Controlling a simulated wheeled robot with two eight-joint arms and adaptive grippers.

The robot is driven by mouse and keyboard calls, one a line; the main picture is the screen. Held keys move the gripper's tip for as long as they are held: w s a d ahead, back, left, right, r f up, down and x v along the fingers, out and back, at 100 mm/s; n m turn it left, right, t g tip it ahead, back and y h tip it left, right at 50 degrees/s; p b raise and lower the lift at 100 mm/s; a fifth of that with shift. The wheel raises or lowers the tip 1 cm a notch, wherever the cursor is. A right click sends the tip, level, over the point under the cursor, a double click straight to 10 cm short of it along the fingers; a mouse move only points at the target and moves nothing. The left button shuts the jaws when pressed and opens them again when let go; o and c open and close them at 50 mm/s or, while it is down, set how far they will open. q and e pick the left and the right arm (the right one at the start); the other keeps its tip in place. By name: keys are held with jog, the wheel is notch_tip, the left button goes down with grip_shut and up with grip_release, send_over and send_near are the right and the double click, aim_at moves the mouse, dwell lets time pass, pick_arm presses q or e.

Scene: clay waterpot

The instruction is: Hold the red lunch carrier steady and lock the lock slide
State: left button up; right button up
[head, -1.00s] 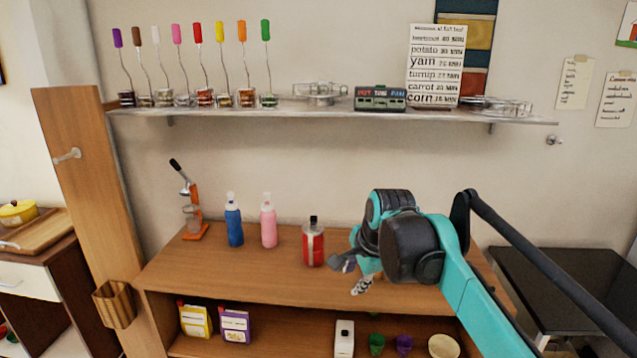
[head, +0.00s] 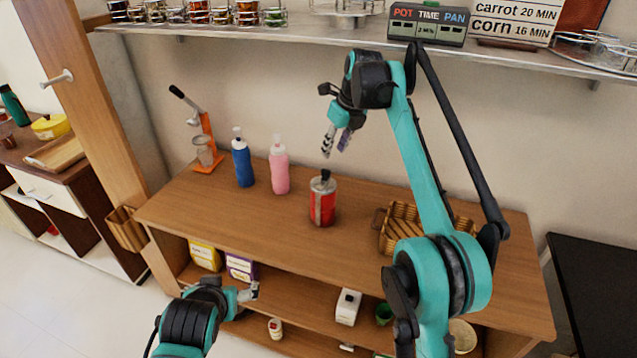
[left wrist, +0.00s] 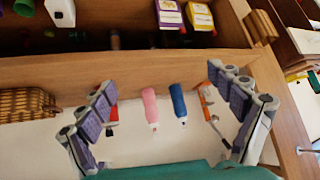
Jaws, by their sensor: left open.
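The red lunch carrier (head: 322,207), a red cylinder with metal bands and a dark top, stands upright on the wooden counter (head: 240,215) in the head view. Its lock slide is too small to make out. My right gripper (head: 336,150) is above and slightly right of the carrier, pointing down, fingers apart and empty, not touching it. My left gripper (head: 250,292) is low in front of the counter, apart from the carrier. In the left wrist view its fingers are wide open (left wrist: 163,82) with nothing between them; a red piece, probably the carrier, is partly hidden behind one finger.
Pink (head: 279,168) and blue (head: 243,160) bottles and an orange juicer (head: 207,145) stand left of the carrier. A wicker basket (head: 400,225) is to its right, partly behind my right arm. A wall shelf (head: 290,30) runs above. The counter's front is clear.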

aim_at(317, 199)
pick_arm(q)
jog(key=w+d+r+t, duration=0.1)
jog(key=w+r+t, duration=0.4)
jog(key=w, duration=0.6)
jog(key=w+r+t, duration=0.3)
jog(key=w+r, duration=0.4)
jog(key=w, duration=0.3)
jog(key=w+d+f+m+t+h, duration=0.1)
jog(key=w+d+f+m+h, duration=0.25)
jog(key=w+d+h, duration=0.35)
jog(key=d+f+m+g, duration=0.1)
jog(key=d+f, duration=0.2)
jog(key=d+f+m+g+h, duration=0.1)
jog(key=d+f, duration=0.2)
jog(key=f, duration=0.1)
jog(key=w+d+f+m+g+h, duration=0.1)
jog(key=d+f, duration=0.2)
jog(key=shift+d+f, duration=0.1)
jog(key=shift+f, duration=0.25)
jog(key=x, duration=0.5)
jog(key=shift+w+d+f, duration=0.1)
jog(key=shift+w+d, duration=0.2)
jog(key=shift+d, duration=0.05)
jog(key=shift+w+d+f, duration=0.1)
jog(key=shift+w+d, duration=0.2)
jog(key=shift+w, duration=0.3)
